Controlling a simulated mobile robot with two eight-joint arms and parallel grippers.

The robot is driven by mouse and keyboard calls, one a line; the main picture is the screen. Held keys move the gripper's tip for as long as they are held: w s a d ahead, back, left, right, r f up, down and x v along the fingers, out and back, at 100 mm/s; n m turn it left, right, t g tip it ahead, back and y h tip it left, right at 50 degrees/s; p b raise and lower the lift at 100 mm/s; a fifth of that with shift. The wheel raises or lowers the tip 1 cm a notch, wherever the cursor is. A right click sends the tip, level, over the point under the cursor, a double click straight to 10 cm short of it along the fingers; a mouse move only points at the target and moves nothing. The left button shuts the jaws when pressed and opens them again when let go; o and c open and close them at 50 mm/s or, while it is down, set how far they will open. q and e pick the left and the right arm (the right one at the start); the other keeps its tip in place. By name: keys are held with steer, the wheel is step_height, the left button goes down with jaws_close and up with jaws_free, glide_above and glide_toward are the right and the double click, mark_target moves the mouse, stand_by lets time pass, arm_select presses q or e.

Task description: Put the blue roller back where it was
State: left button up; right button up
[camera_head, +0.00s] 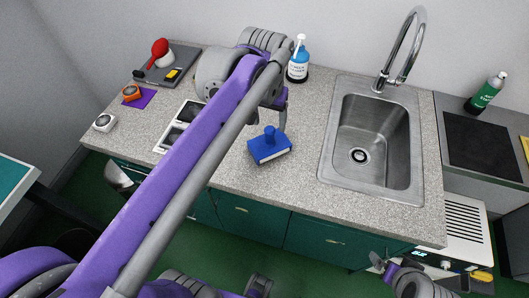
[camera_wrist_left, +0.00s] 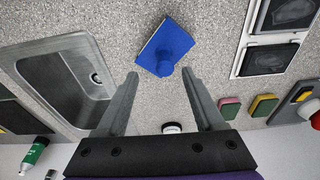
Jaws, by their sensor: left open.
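The blue roller (camera_head: 268,150) shows as a flat blue block with a white edge and a round blue knob. It lies on the speckled counter left of the sink. In the left wrist view it (camera_wrist_left: 166,46) lies beyond the fingertips, apart from them. My left gripper (camera_head: 277,103) is above the counter, behind the block in the head view, partly hidden by its own arm. In the left wrist view its fingers (camera_wrist_left: 161,76) are spread with nothing between them. A part of my right arm (camera_head: 405,278), probably its gripper, shows at the bottom right; its jaws are unclear.
A blue pump bottle (camera_head: 298,62) stands at the back. The sink (camera_head: 327,150) with a tall tap (camera_head: 405,45) is to the right. Framed dark panels (camera_head: 178,126) lie left, partly under my arm. Pink (camera_wrist_left: 230,108) and green (camera_wrist_left: 264,105) pads lie nearby. Counter around the block is clear.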

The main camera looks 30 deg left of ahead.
arm_select(q)
steer(key=s+d+f+t, duration=0.1)
steer(key=s+f, duration=0.3)
steer(key=s+d+f+m+t, duration=0.1)
steer(key=s+d+f, duration=0.1)
steer(key=s+f, duration=0.2)
steer(key=s+d+f+m+t, duration=0.1)
steer(key=s+d+f, duration=0.1)
steer(key=s+f, duration=0.2)
steer(key=shift+s+d+f, duration=0.1)
steer(key=shift+s+f, duration=0.1)
steer(key=shift+f, duration=0.35)
steer(key=shift+s+d+f, duration=0.1)
steer(key=shift+s+f, duration=0.1)
steer(key=shift+f, duration=0.35)
steer(key=shift+s, duration=0.1)
stand_by(0.7)
